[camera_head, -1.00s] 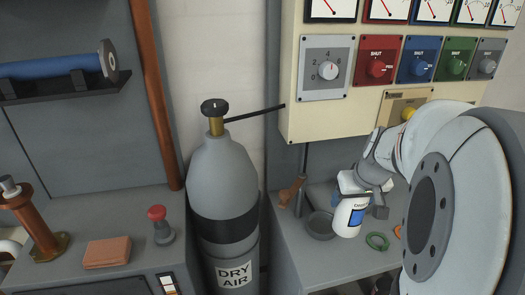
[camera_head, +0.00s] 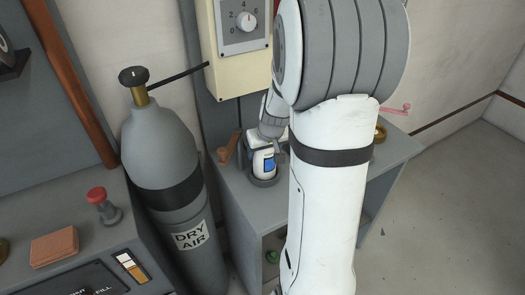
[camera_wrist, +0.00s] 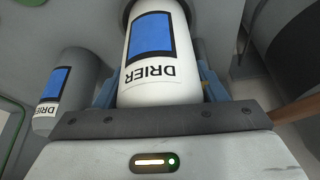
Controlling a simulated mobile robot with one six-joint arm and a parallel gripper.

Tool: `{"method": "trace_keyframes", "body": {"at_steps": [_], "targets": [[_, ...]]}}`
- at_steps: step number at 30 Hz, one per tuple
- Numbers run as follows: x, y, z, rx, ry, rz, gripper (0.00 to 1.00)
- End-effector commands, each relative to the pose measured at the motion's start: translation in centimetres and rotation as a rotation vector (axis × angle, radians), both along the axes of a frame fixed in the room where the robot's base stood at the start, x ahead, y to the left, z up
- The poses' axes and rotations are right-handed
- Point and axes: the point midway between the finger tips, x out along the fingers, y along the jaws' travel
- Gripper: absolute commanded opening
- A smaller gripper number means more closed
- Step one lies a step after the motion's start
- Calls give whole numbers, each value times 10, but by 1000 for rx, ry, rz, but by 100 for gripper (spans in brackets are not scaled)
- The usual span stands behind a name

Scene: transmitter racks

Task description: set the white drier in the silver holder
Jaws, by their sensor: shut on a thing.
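The white drier (camera_head: 263,163), with a blue label, is upright on the bench side of my arm. It fills the middle of the wrist view (camera_wrist: 158,60). My gripper (camera_wrist: 158,88) is shut on it, with blue fingers on both sides. The silver holder (camera_head: 264,181) is a grey round cup under the drier. The drier's lower end appears to be inside its rim; how deep it sits I cannot tell. A dark ring shows around its far end in the wrist view. My arm covers the bench to the right.
A grey drier (camera_wrist: 62,90) stands to the left in the wrist view. A brown-handled lever (camera_head: 228,146) is close left of the holder. The control box (camera_head: 238,48) hangs above. The dry air cylinder (camera_head: 165,160) stands left of the bench (camera_head: 235,190).

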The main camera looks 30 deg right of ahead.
Motion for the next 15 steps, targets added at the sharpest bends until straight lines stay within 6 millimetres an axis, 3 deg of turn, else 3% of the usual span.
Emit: {"method": "trace_keyframes", "body": {"at_steps": [13, 14, 15], "targets": [[1, 0, -8, -2, -3, 1, 27], [0, 0, -7, -1, -1, 1, 67], [0, 0, -6, -1, -1, 1, 70]]}}
